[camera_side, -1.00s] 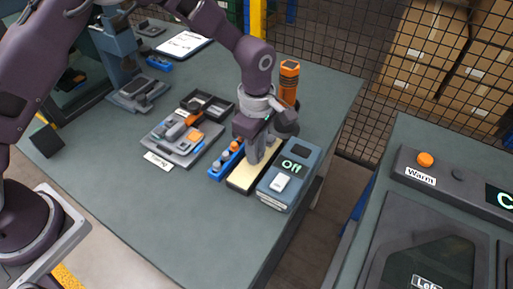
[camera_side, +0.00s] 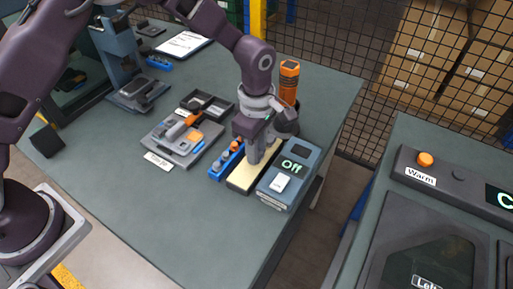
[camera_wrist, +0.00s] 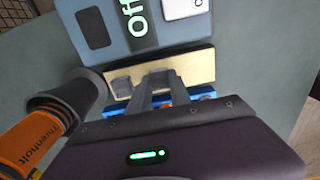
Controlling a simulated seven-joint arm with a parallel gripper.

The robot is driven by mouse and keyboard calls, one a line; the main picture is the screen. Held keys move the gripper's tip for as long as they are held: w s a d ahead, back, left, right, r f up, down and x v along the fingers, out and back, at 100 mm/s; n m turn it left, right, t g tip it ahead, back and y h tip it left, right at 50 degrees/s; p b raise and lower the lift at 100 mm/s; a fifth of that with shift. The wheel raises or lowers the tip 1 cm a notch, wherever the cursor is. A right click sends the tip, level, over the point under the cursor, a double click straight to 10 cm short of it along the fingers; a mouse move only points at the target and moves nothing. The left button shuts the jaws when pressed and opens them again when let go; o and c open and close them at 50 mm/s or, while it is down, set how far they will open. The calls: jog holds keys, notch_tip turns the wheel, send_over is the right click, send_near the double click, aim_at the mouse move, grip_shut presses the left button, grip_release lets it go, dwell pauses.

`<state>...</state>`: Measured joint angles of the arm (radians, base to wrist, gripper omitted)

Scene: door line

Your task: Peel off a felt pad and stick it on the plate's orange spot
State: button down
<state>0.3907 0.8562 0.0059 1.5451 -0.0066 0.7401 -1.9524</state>
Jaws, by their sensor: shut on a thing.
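A pale yellow backing strip (camera_side: 246,176) in a dark holder lies near the table's right edge. My gripper (camera_side: 256,160) points down at the strip's far part. In the wrist view, my gripper's fingers (camera_wrist: 160,78) are close together at the pale strip (camera_wrist: 200,66), shut on a felt pad that they hide. One dark grey felt pad (camera_wrist: 122,87) shows on the strip beside the fingers. The plate is outside the wrist view.
A blue-grey box (camera_side: 297,168) reading "Off" stands right beside the strip. A blue rack (camera_side: 222,166) with orange and grey pieces stands between strip and plate. An orange cylinder (camera_side: 289,78) stands in a dark cup behind my gripper. The table's front is clear.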

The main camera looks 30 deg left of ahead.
jog(key=shift+r, duration=0.2)
jog(key=shift+r, duration=3)
